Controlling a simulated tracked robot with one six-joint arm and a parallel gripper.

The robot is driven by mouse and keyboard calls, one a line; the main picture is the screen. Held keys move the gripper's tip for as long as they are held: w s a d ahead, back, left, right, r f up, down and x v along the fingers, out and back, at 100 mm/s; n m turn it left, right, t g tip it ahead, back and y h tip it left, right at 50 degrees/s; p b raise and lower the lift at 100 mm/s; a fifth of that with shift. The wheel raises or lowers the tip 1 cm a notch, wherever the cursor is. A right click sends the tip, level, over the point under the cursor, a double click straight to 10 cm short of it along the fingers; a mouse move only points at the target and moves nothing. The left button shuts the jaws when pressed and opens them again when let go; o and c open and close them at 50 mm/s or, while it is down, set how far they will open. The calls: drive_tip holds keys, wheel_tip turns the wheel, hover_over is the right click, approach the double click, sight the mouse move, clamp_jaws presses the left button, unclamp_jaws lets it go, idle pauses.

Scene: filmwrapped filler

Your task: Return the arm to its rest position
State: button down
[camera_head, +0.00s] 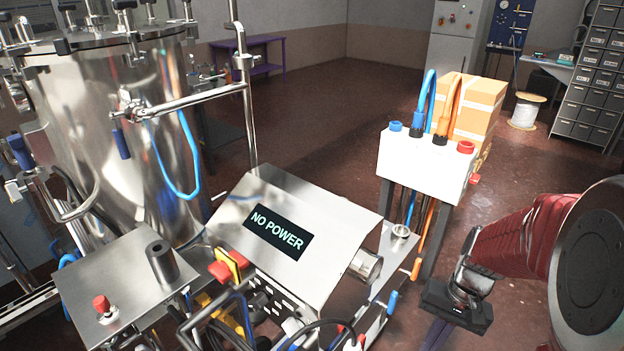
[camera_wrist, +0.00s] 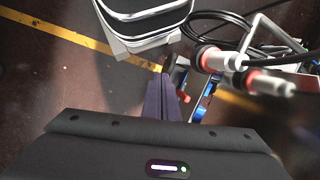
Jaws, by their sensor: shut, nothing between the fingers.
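My red arm (camera_head: 510,240) reaches in from the right edge of the head view, with a large dark round joint cover nearest the camera. My gripper (camera_wrist: 170,98) shows in the wrist view as dark fingers pressed together, shut and empty. In the head view the dark end of the arm hangs low at the right, beside the steel machine and below the white connector box (camera_head: 425,165). The fingertips are hard to make out there. The gripper appears apart from the machine.
A steel tank (camera_head: 110,130) and a sloped panel reading "NO POWER" (camera_head: 278,232) fill the left and middle. Cables and connectors (camera_wrist: 225,60) lie close to the gripper in the wrist view. Cardboard boxes (camera_head: 480,105) stand behind the connector box. Open floor (camera_head: 340,110) lies behind.

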drive_tip(key=s+a+r+n+t+h, duration=0.1)
drive_tip(key=s+a+r+n+t, duration=0.1)
drive_tip(key=r, duration=0.7)
drive_tip(key=s+a+r+n+t+h, duration=0.1)
drive_tip(key=s+a+r+n+t, duration=0.2)
drive_tip(key=a+r, duration=0.4)
wheel_tip(320, 180, up, 2)
drive_tip(key=shift+s+r+t+h, duration=0.15)
drive_tip(key=shift+s+t+h, duration=0.25)
drive_tip(key=shift+t, duration=0.6)
